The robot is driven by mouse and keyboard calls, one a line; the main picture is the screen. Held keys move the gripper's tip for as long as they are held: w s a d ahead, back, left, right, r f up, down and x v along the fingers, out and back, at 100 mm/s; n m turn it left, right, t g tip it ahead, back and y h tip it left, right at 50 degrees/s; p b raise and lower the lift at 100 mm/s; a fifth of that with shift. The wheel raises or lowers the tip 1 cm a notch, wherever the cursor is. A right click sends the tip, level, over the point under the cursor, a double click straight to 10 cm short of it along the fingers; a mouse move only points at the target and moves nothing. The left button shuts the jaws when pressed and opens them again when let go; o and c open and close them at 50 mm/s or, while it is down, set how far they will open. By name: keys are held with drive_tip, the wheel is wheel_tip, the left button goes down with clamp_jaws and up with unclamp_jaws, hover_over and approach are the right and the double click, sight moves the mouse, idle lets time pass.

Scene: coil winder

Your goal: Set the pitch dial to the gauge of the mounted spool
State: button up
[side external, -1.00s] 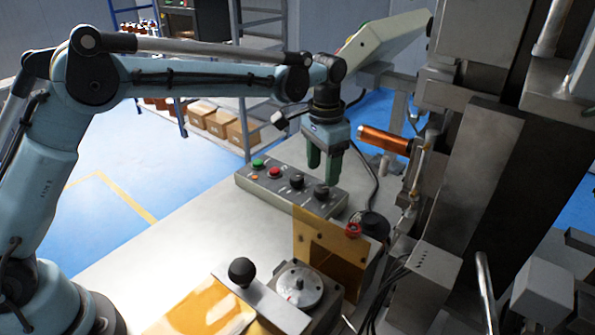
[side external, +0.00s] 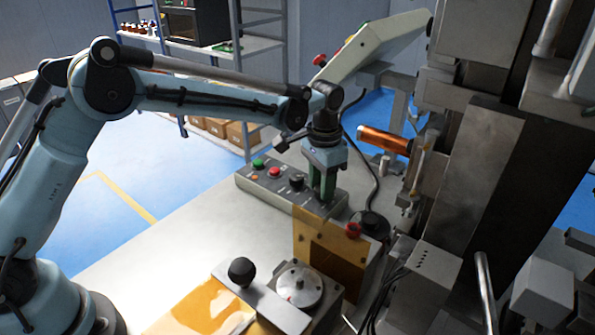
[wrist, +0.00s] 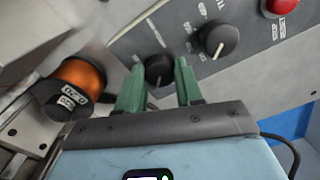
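The control box (side external: 262,192) has two black knobs; their labels are too small to read. My gripper (side external: 322,190) points down at the knob on the box's right end, mostly hidden in the side view. In the wrist view my gripper (wrist: 160,80) has its green fingers on both sides of that knob (wrist: 158,70). Whether they press on it is unclear. The other knob (side external: 296,182) stands beside it, and in the wrist view (wrist: 219,38) it has a white pointer line. The mounted copper-orange spool (side external: 383,139) has a rotated label in the wrist view (wrist: 72,92), perhaps 0.20.
Green and red buttons (side external: 274,171) sit left on the control box. An amber bracket (side external: 314,235) stands close in front of my gripper. The winder's grey column (side external: 480,165) rises at right. The bench (side external: 185,235) is clear at left.

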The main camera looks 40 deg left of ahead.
drive_tip(key=shift+c, duration=0.9)
drive_tip(key=shift+n, duration=0.4)
drive_tip(key=n, duration=0.3)
drive_tip(key=shift+n, duration=2.5)
drive_tip(key=o, duration=1)
drive_tip(key=shift+o, duration=0.2)
drive_tip(key=shift+r, duration=0.1)
